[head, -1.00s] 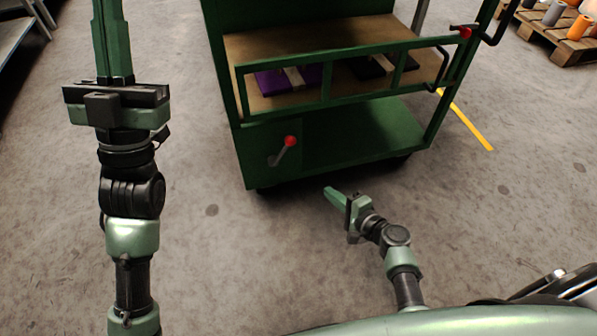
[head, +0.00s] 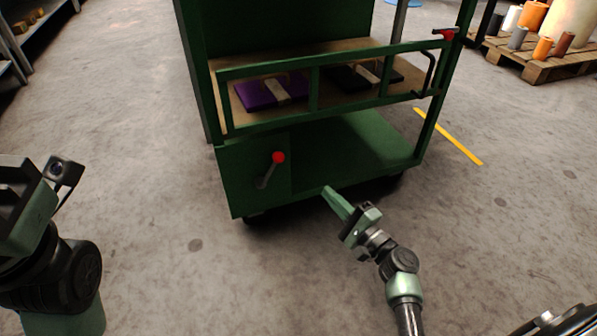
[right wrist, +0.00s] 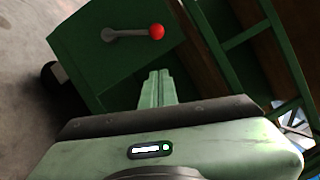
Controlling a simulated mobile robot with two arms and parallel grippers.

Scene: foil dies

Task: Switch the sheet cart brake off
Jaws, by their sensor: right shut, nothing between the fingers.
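The green sheet cart (head: 370,150) stands ahead of me. Its brake lever (head: 268,172), a grey arm with a red ball knob (head: 278,157), is on the lower front left panel, tilted up and to the right. The lever (right wrist: 128,35) also shows in the right wrist view, with its red knob (right wrist: 156,31) at the right end. My right gripper (head: 328,192) is shut and empty, below and right of the lever and apart from it. Its closed fingers (right wrist: 158,85) point toward the cart in the wrist view. My left arm shows at the left edge; its fingertips are out of frame.
A purple pack (head: 256,95) and a dark pack (head: 350,78) lie on the cart's shelf behind a green rail. A pallet (head: 535,62) with rolls stands at the back right. A yellow line (head: 450,137) marks the floor. The floor before the cart is clear.

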